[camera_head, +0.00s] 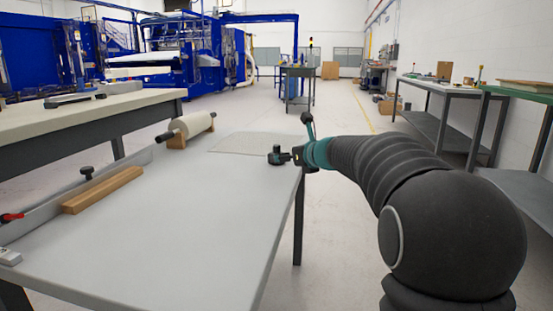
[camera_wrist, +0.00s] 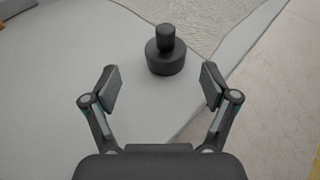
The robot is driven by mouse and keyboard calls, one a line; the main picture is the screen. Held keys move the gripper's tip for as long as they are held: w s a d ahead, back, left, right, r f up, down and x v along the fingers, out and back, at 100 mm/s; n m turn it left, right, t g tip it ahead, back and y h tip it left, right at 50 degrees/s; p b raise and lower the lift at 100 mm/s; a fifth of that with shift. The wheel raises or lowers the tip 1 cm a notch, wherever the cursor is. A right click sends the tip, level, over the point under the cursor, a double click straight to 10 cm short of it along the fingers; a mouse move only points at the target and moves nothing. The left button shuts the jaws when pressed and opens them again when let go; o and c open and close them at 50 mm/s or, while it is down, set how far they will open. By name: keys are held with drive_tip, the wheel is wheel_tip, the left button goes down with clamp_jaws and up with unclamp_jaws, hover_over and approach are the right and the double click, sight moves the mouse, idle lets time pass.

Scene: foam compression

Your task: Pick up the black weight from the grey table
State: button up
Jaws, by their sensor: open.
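The black weight (camera_wrist: 165,58) is a short round cylinder with a narrower knob on top. It stands upright on the grey table (camera_head: 190,225), near its right edge. In the head view the weight (camera_head: 276,155) shows just left of my gripper (camera_head: 292,156). In the wrist view my gripper (camera_wrist: 160,90) is open and empty. Its two fingers are spread wide, and the weight is ahead of the gap between them, apart from both. In the head view the fingers are small and partly merge with the weight.
A pale textured sheet (camera_head: 250,143) lies behind the weight. A cream roll (camera_head: 192,124) on a wooden stand is at the back left. A wooden block (camera_head: 103,190) and a black knob (camera_head: 87,172) are at the left. The middle of the table is clear.

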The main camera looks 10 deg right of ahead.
drive_tip(key=shift+d+x, duration=0.2)
drive_tip(key=shift+x, duration=1.05)
drive_tip(key=shift+d+x, duration=0.2)
drive_tip(key=shift+x, duration=1.1)
drive_tip(key=shift+f, duration=0.15)
clamp_jaws()
